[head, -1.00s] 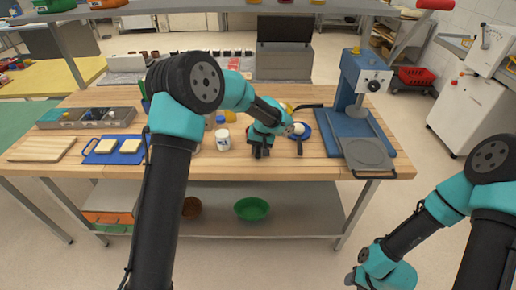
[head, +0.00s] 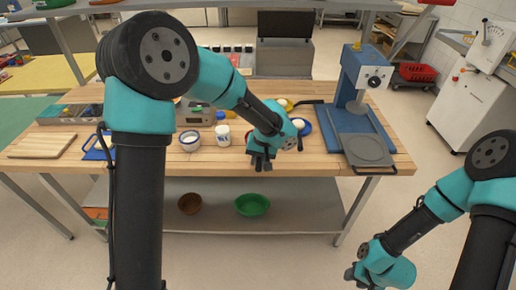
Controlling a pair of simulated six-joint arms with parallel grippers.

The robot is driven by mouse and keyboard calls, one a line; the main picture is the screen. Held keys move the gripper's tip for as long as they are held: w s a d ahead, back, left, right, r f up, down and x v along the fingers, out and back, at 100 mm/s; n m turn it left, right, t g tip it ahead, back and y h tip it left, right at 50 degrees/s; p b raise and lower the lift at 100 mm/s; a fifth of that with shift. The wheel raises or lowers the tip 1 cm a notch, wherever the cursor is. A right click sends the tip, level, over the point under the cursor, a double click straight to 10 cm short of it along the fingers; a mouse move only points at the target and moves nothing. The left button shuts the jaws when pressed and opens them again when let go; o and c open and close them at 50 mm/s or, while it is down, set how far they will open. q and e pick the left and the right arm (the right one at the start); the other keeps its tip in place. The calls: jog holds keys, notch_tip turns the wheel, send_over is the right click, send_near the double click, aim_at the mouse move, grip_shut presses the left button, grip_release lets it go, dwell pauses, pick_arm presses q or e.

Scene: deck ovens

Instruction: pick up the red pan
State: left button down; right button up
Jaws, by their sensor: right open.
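The red pan is mostly hidden behind my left gripper (head: 262,165); I cannot make out its body clearly. A dark handle (head: 309,102) sticks out to the right behind that gripper and may belong to it. My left gripper points down over the front middle of the wooden table (head: 220,160); its small fingers do not show whether they are open or shut. My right gripper (head: 353,277) is open and empty, low at the bottom right, in front of the table and well away from it.
A blue plate (head: 304,128) with a pale item lies right of my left gripper. A white cup (head: 189,141) and a white jar (head: 223,135) stand to its left. A blue press (head: 367,125) fills the table's right end. A green bowl (head: 252,205) sits on the lower shelf.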

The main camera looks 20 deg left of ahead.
pick_arm(q)
jog(key=shift+s+d+r, duration=0.1)
jog(key=shift+s+d, duration=0.1)
jog(key=shift+s, duration=0.5)
jog(key=shift+s+d+r, duration=0.1)
jog(key=shift+s+d, duration=0.15)
jog(key=shift+s, duration=0.5)
jog(key=shift+s+d, duration=0.2)
jog(key=shift+s, duration=0.5)
